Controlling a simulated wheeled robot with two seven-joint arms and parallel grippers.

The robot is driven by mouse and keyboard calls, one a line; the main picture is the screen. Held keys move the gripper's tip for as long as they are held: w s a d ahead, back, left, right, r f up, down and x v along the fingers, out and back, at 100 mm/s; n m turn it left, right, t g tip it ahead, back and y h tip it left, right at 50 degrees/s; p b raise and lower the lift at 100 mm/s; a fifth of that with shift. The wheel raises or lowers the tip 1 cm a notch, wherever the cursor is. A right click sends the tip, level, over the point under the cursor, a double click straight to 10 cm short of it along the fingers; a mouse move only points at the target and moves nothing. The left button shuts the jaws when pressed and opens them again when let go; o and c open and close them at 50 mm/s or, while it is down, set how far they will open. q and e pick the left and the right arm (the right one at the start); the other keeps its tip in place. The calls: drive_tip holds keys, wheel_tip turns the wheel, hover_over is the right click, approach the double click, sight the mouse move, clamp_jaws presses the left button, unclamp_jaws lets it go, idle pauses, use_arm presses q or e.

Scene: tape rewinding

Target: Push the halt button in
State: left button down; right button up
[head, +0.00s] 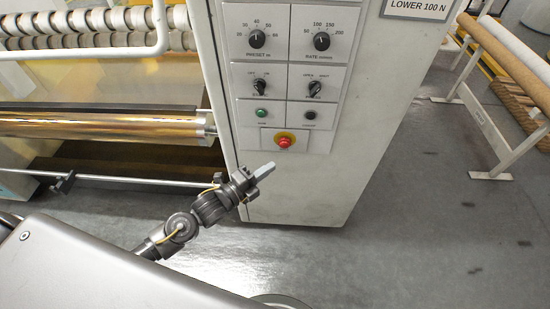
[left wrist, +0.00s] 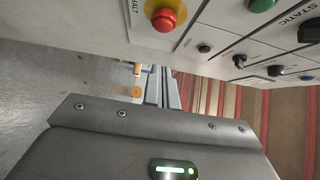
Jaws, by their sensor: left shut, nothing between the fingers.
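The halt button (head: 284,142) is a red round knob on a yellow ring, low on the front panel of the pale machine cabinet. It also shows at the top of the left wrist view (left wrist: 164,19), with part of the word HALT beside it. My left gripper (head: 264,170) is shut and empty, just below and left of the button in the head view. Its closed fingers (left wrist: 160,88) point past the panel in the left wrist view, apart from the button. My right gripper is in neither view.
Above the halt button are a green button (head: 262,112), a black button (head: 310,115), two switches and two dials (head: 257,39). A golden roller (head: 100,124) and a white rail lie to the left. Open grey floor (head: 420,220) and a roll rack are on the right.

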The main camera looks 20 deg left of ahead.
use_arm(q)
drive_tip(key=v, duration=0.6)
drive_tip(key=shift+f+b, duration=0.15)
drive_tip(key=shift+b, duration=0.15)
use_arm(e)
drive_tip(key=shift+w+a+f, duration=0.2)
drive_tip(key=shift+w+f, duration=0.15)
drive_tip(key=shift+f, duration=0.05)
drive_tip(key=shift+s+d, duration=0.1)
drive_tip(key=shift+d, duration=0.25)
